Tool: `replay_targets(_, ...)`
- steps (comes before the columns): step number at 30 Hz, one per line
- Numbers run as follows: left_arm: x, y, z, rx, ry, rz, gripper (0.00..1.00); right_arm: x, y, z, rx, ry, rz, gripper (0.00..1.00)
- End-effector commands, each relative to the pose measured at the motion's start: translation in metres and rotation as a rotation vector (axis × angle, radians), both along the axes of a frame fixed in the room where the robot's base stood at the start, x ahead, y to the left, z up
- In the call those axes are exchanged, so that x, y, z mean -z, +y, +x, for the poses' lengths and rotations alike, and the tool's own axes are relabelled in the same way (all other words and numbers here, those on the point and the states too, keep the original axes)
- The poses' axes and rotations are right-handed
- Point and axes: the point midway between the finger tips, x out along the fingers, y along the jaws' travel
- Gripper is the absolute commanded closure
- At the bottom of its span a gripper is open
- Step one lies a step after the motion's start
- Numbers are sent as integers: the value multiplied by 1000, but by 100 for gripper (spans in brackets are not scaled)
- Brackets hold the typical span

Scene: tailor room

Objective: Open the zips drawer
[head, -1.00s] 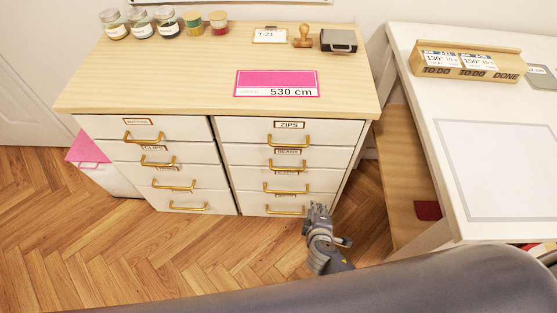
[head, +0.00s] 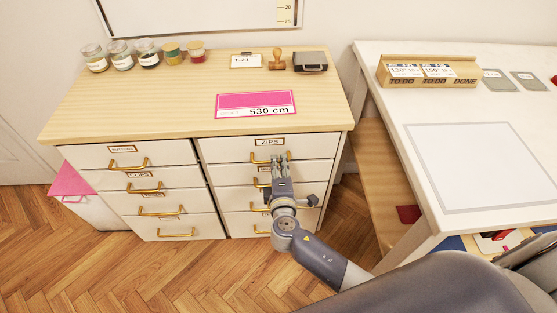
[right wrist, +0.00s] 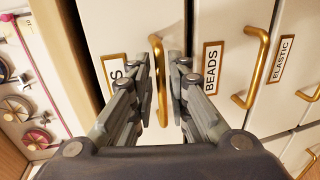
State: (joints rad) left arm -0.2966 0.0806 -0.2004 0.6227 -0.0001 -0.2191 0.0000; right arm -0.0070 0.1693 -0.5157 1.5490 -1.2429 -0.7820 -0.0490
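The zips drawer (head: 225,152) is the top right drawer of the cabinet, with a "ZIPS" label (head: 269,142). It looks closed, its white front level with the others. Its gold handle (head: 260,161) is partly hidden by my right gripper (head: 281,160). In the right wrist view this handle (right wrist: 157,70) stands between the fingertips of the open right gripper (right wrist: 160,82), with a gap visible beside it. Whether the fingers touch it I cannot tell. My left gripper is not in view.
The beads drawer (right wrist: 225,30) with its handle (right wrist: 253,68) lies just below. Jars (head: 122,56), a pink card (head: 255,104) and a stamp (head: 277,59) are on the cabinet top (head: 140,105). A white table (head: 385,105) stands at the right. Floor before the cabinet is mostly free.

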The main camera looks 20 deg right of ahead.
Motion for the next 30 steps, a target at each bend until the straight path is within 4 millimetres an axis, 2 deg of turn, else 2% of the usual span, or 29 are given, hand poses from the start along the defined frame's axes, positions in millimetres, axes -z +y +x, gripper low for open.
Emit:
replay_targets(6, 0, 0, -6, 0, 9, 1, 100, 4, -5, 19, 0, 0, 0, 84)
replay_targets(16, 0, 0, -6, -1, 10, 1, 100, 5, -6, 21, -1, 1, 0, 84)
replay_targets(17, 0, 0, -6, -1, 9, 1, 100, 5, -6, 21, -1, 1, 0, 88)
replay_targets(18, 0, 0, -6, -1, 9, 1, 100, 5, -6, 21, -1, 1, 0, 97)
replay_targets(19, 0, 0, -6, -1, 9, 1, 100, 5, -6, 21, -1, 1, 0, 100)
replay_targets(30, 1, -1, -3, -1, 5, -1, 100, 6, -5, 21, -1, 2, 3, 100)
